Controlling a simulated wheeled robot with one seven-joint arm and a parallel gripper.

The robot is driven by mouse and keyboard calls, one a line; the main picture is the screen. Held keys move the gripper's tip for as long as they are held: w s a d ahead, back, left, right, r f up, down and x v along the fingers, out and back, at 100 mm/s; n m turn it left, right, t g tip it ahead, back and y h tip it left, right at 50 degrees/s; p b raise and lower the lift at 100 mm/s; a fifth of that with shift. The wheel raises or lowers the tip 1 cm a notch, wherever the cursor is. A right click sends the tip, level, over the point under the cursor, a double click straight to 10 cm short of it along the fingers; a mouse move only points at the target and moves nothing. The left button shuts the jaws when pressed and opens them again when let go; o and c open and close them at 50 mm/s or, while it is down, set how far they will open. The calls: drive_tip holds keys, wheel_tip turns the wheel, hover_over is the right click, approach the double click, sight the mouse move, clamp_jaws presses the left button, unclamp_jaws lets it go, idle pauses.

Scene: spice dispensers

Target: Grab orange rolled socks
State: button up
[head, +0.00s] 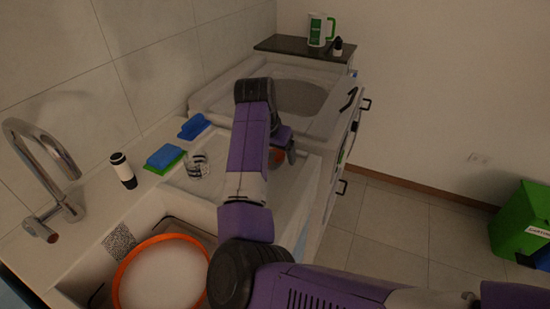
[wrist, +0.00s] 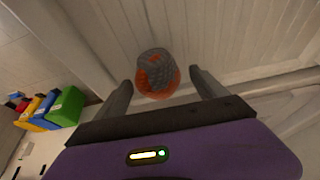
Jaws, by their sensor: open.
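The orange rolled socks (wrist: 158,75) show in the wrist view as a round bundle, orange with a grey patterned patch. They rest on a pale ribbed surface. My gripper (wrist: 160,83) is open, with one finger on each side of the socks and a visible gap to each. In the head view, a small bit of orange (head: 276,157) shows beside my gripper (head: 287,150) on the white ribbed drainboard; my arm hides most of it.
A glass (head: 197,166), a blue sponge on a green one (head: 164,158) and a black-and-white bottle (head: 123,171) stand left of my arm. A basin with an orange rim (head: 118,276) sits in the sink. A faucet (head: 45,165) is at the left. Open floor lies to the right.

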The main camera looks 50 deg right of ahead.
drive_tip(key=shift+d+f, duration=0.15)
drive_tip(key=shift+f, duration=0.1)
drive_tip(key=c, duration=1.5)
drive_tip(key=shift+o, duration=0.2)
drive_tip(key=shift+r, duration=0.1)
